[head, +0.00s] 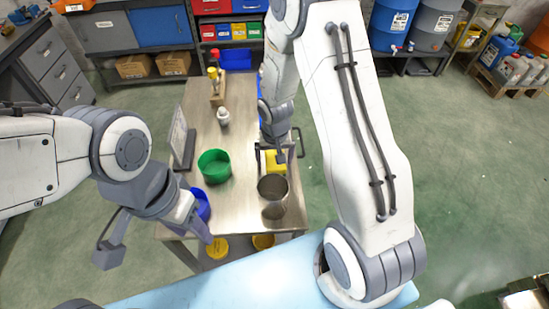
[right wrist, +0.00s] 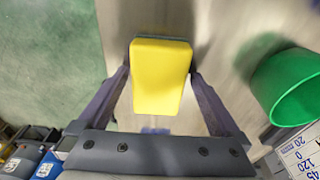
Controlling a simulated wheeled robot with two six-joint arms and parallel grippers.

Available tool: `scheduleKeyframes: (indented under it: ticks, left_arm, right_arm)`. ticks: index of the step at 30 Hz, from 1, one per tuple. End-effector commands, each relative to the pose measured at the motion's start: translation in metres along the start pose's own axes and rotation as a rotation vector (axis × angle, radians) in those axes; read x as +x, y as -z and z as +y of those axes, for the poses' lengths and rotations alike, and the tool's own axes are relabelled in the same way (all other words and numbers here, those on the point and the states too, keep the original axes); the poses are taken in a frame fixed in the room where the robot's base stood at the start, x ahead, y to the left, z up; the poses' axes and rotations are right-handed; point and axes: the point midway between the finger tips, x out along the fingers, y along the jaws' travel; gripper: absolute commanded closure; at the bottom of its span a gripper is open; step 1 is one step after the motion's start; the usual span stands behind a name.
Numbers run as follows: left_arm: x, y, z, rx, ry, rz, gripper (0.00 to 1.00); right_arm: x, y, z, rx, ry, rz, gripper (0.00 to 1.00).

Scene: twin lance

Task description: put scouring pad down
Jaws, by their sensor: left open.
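The yellow scouring pad (head: 276,161) is over the right side of the metal table, just behind a metal cup. In the right wrist view the pad (right wrist: 161,77) fills the space between the fingers, with a thin dark layer at its far edge. My right gripper (head: 278,155) has its fingers against the pad's two sides, and it also shows in the right wrist view (right wrist: 161,75). I cannot tell whether the pad touches the tabletop. My left gripper (head: 155,246) is open and empty, in front of the table's left corner.
The metal cup (head: 273,188) stands near the table's front edge. A green bowl (head: 214,166) is left of it, with a blue bowl (head: 202,206) at the left edge. An upright panel (head: 181,138), a white object (head: 223,117) and a bottle stand (head: 217,90) are farther back. Some tabletop (head: 240,150) is bare.

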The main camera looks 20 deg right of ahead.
Motion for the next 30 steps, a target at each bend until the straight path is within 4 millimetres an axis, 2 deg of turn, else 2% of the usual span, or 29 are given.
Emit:
scheduleKeyframes:
  ticks: [5,10,21,25,30]
  left_arm:
    - [-0.001,0.0,0.0,0.0,0.0,0.0,0.5]
    - [-0.003,0.0,0.0,0.0,0.0,0.0,0.5]
    - [0.002,0.0,0.0,0.0,0.0,0.0,0.5]
    - [0.004,0.0,0.0,0.0,0.0,0.0,0.5]
    - [0.004,0.0,0.0,0.0,0.0,0.0,0.5]
  right_arm:
    - [-0.001,0.0,0.0,0.0,0.0,-0.001,0.0]
    - [-0.013,0.002,0.0,0.001,0.001,0.004,0.0]
    - [-0.087,0.002,0.0,0.0,0.002,0.006,0.0]
    - [-0.107,0.001,0.0,0.0,0.002,0.005,0.0]
    - [-0.123,-0.002,-0.003,-0.011,0.002,0.001,0.0]
